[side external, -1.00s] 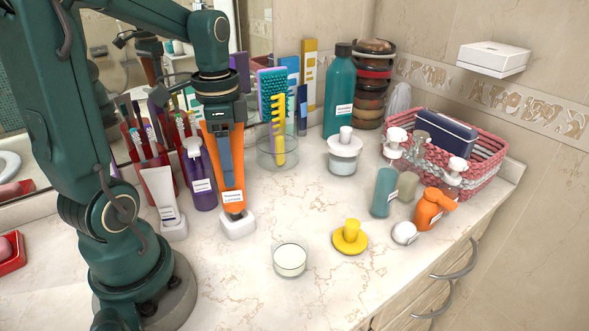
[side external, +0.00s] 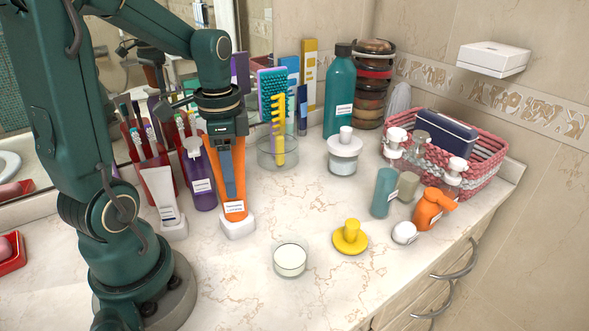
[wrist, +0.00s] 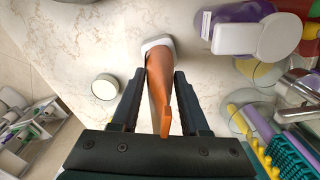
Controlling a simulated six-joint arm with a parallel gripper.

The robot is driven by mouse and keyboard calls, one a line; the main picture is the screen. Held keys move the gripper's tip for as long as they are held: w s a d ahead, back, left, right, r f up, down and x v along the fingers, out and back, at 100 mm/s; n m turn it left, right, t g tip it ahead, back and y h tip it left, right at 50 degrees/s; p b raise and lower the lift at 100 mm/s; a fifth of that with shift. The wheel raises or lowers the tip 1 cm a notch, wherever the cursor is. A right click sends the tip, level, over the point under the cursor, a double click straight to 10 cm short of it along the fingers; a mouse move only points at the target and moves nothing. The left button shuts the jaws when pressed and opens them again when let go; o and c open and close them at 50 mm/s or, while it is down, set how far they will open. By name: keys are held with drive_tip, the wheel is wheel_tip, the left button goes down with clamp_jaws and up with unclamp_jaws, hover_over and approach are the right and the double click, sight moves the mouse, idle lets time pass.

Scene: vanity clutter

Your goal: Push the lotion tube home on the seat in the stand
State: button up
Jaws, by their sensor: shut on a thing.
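The orange lotion tube (side external: 239,165) stands nearly upright, its lower end at the white stand (side external: 238,229) on the counter. Its label sits just above the stand's rim. My gripper (side external: 230,188) comes from above, shut on the tube, one finger showing down its front. In the wrist view my gripper (wrist: 159,76) has a finger on either side of the tube (wrist: 155,88); the white stand (wrist: 158,43) shows past its far end. The seat inside the stand is hidden, so I cannot tell how deep the tube sits.
A white tube (side external: 161,191) in its own stand and a purple pump bottle (side external: 199,177) are close on the left. A clear cup with combs (side external: 277,153) is behind right. A candle jar (side external: 290,261) and yellow item (side external: 350,238) stand in front right.

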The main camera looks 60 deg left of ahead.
drive_tip(key=shift+f, duration=0.2)
drive_tip(key=o, duration=0.9)
drive_tip(key=shift+r, duration=2.55)
drive_tip(key=shift+d+r+t+y, duration=0.3)
drive_tip(key=shift+r, duration=0.1)
drive_tip(key=d+r+t+y, duration=0.2)
drive_tip(key=d+r+t, duration=0.3)
drive_tip(key=s+d+f+n+h, duration=0.1)
drive_tip(key=s+d+f+n, duration=0.1)
drive_tip(key=d+f+n, duration=0.1)
drive_tip(key=s+d+f+n+h, duration=0.1)
drive_tip(key=d, duration=0.1)
drive_tip(key=shift+s+d+f+n+h, duration=0.1)
drive_tip(key=shift+d+f+n+h, duration=0.15)
drive_tip(key=shift+n+h, duration=0.05)
